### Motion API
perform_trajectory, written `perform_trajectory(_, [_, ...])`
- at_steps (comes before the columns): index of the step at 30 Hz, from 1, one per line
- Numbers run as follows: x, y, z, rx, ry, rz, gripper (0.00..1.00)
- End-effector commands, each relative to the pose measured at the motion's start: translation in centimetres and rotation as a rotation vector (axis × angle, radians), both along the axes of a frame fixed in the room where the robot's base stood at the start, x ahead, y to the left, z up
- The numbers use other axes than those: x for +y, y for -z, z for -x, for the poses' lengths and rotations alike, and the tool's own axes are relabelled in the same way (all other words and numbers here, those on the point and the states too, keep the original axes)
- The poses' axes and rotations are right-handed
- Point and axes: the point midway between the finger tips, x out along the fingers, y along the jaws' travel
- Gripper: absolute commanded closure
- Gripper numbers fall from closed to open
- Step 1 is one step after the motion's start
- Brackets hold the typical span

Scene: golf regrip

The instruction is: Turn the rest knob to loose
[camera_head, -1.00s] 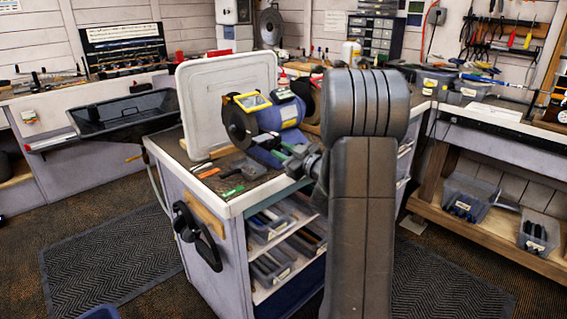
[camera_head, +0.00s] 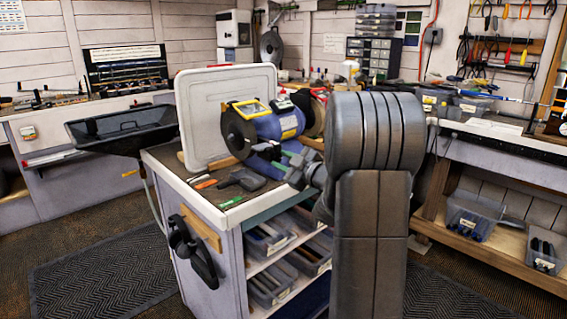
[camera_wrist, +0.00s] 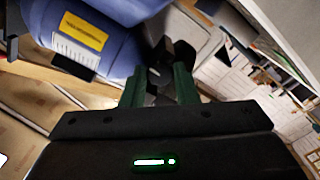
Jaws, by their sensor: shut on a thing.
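The blue bench grinder (camera_head: 289,124) stands on the cart top, with a dark wheel on its left side and a yellow-framed shield above. My gripper (camera_head: 284,161) is at the grinder's near side, beneath its body. In the wrist view, the green fingers of my gripper (camera_wrist: 159,86) are closed around a dark part, which appears to be the rest knob (camera_wrist: 161,72). The grinder's blue housing (camera_wrist: 112,38) fills the upper left there, close to the fingers. The fingers hide much of the knob, and its loose or tight setting cannot be read.
The cart (camera_head: 205,260) carries small hand tools and a pale upright panel (camera_head: 204,104) behind the grinder. Bins (camera_head: 270,284) fill its shelves. A black trough (camera_head: 120,123) stands at left. Benches line the walls. Floor is open at the front left.

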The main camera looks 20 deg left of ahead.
Motion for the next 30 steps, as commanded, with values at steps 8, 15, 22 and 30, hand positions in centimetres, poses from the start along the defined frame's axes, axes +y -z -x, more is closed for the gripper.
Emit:
perform_trajectory(8, [0.0, 0.0, 0.0, 0.0, 0.0, -0.002, 0.51])
perform_trajectory(15, [0.0, 0.0, 0.0, 0.001, 0.0, 0.0, 0.51])
perform_trajectory(22, [-1.8, 0.0, 0.6, 0.001, 0.004, -0.002, 0.51])
perform_trajectory(30, [-7.5, 0.0, 3.0, 0.002, 0.005, -0.001, 0.51])
